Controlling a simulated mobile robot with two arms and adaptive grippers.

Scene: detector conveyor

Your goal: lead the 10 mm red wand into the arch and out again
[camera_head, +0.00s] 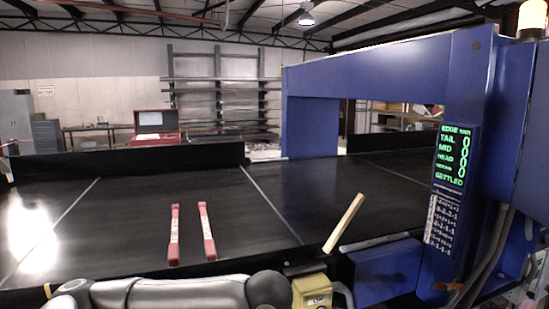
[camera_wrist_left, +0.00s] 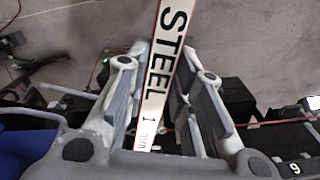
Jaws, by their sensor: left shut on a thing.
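My left gripper (camera_wrist_left: 165,70) is shut on a flat pale wand (camera_wrist_left: 168,55) with reddish edges, seen in the left wrist view. Its label reads STEEL; the smaller print below is hard to read. In the head view a tan stick (camera_head: 343,224) stands tilted near the belt's front edge; I cannot tell if it is the held wand. Two red-ended wands with pale middles, a left one (camera_head: 173,235) and a right one (camera_head: 207,231), lie apart on the black belt. The blue arch (camera_head: 375,80) spans the belt at right. My right gripper is not in view.
A green-lit display (camera_head: 452,155) on the arch's near post shows zeros and SETTLED. A yellow box (camera_head: 312,292) sits at the front edge. A dark rail (camera_head: 130,160) runs along the belt's far side. The belt (camera_head: 110,215) left of the wands is clear.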

